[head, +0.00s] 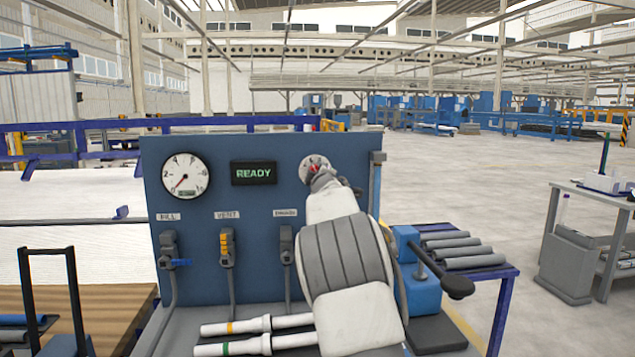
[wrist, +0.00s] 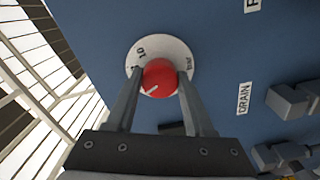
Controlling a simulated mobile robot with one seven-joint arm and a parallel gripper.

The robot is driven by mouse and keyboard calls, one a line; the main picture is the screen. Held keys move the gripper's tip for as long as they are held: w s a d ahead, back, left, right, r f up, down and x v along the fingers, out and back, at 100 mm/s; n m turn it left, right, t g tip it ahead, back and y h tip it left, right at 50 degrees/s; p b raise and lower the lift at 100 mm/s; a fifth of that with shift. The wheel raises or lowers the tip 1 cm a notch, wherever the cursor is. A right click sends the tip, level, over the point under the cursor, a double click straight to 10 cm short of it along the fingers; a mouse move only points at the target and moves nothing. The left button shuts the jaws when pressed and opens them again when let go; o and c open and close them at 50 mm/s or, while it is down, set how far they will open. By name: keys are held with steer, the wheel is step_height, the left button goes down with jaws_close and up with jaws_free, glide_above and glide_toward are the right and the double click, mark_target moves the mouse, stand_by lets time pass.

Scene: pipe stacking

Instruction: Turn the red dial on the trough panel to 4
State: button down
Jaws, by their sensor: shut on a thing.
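The red dial (wrist: 160,78) sits on a round pale scale plate (wrist: 178,50) on the blue trough panel (wrist: 225,60). In the wrist view, its white pointer line points to the lower left of the picture. "10" and "bar" are readable on the plate; other marks are hidden by my fingers. My gripper (wrist: 160,88) is shut on the dial, one finger on each side. In the head view, only a bit of red dial (head: 313,168) shows behind my gripper (head: 319,173), at the upper right of the panel (head: 210,270).
A round gauge (head: 185,176) has its red needle toward the lower left. A display (head: 254,173) reads "READY". Several valves with levers, such as the yellow one (head: 226,245), sit lower on the panel. Grey pipes (head: 465,250) lie on a blue rack at the right.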

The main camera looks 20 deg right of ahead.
steer(key=shift+n+b, duration=1.1)
steer(key=shift+n, duration=2.4)
steer(key=shift+c, duration=1.4)
jaws_free()
steer(key=s+a+b, duration=0.1)
steer(key=s+b, duration=0.3)
steer(key=s, duration=0.4)
steer(key=s+a+b, duration=0.2)
steer(key=s+b, duration=0.2)
steer(key=s, duration=0.5)
steer(key=shift+a, duration=0.25)
